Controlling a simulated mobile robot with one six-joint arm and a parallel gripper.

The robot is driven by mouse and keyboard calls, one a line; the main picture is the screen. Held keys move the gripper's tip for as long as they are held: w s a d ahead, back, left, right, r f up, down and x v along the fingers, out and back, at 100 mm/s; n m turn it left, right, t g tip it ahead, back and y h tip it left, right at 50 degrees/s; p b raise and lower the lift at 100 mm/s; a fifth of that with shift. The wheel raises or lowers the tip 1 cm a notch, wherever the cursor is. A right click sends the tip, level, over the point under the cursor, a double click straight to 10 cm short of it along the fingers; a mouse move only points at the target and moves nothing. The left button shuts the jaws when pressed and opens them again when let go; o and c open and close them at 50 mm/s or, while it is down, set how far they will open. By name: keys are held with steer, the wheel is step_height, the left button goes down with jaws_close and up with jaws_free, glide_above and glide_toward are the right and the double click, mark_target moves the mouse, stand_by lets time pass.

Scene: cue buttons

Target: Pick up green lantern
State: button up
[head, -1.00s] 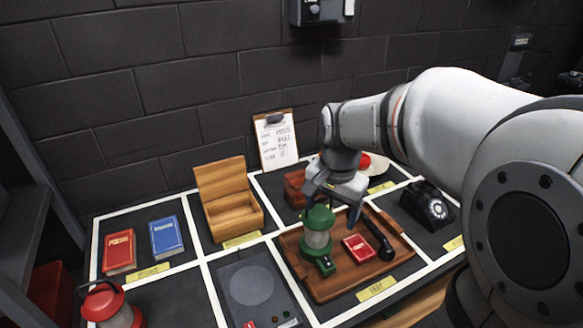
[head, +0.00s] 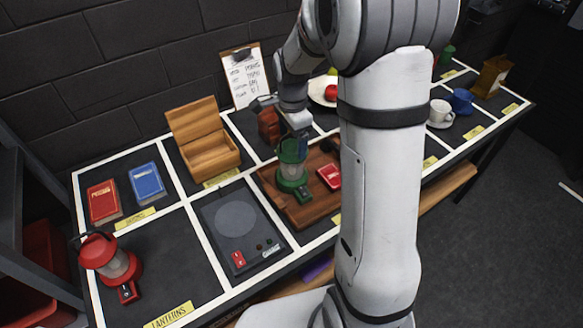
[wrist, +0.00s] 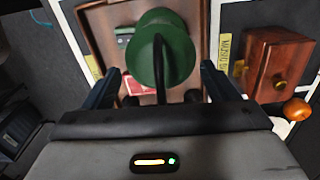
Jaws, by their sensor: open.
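The green lantern (head: 292,170) stands upright on the brown wooden tray (head: 312,211). In the wrist view the green lantern (wrist: 163,50) shows from above, its dark handle running toward my palm. My gripper (wrist: 160,75) is open, with one finger on each side of the lantern's top. In the head view my gripper (head: 293,135) is just above and behind the lantern, partly hidden by it. I cannot tell whether the fingers touch it.
A red box (head: 330,177) lies on the tray close to the lantern. A red lantern (head: 112,262) stands at the left. A wooden box (head: 208,150), a grey burner plate (head: 238,219) and a small wooden chest (wrist: 275,65) are nearby. My arm hides the right-middle of the table.

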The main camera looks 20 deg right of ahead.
steer(key=shift+f, duration=0.3)
steer(key=shift+c, duration=0.3)
